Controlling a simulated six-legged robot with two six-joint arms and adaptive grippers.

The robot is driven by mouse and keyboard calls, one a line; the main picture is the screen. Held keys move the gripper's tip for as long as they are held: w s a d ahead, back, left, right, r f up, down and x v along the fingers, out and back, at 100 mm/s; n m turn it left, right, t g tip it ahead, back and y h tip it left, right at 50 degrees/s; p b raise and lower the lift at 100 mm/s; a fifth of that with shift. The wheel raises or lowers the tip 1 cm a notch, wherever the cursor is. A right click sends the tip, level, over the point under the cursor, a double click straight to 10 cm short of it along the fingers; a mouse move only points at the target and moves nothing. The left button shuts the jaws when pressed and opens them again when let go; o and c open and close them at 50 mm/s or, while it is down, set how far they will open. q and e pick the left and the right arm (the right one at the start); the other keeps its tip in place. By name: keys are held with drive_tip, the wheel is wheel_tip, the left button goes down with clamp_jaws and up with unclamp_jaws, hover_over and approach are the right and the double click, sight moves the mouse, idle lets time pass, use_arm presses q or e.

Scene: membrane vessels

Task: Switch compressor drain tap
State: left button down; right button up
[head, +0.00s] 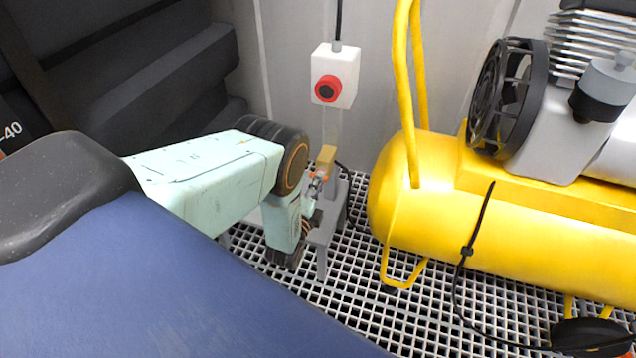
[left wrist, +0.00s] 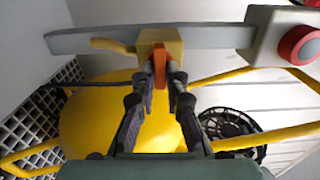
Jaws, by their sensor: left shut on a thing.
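The drain tap has a brass-coloured body (head: 327,155) and a small orange handle (head: 318,177). It stands at the top of a grey stand, below a red button box. In the left wrist view the brass body (left wrist: 158,42) sits at the top centre, on a grey bar. The orange handle (left wrist: 160,66) hangs between my fingertips. My left gripper (head: 314,186) is at the tap, and in the left wrist view its two dark fingers (left wrist: 162,84) are shut on the handle from both sides. My right gripper is in neither view.
The yellow compressor tank (head: 410,205) with its black fan (head: 508,95) stands to the right. The white box (head: 335,75) with a red button is on the wall above. A black cable (head: 470,250) hangs before the tank. Grating (head: 370,325) covers the floor.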

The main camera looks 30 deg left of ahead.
use_arm(q)
drive_tip(key=c, duration=1.4)
unclamp_jaws()
drive_tip(key=v, duration=1.2)
drive_tip(key=shift+f, duration=0.1)
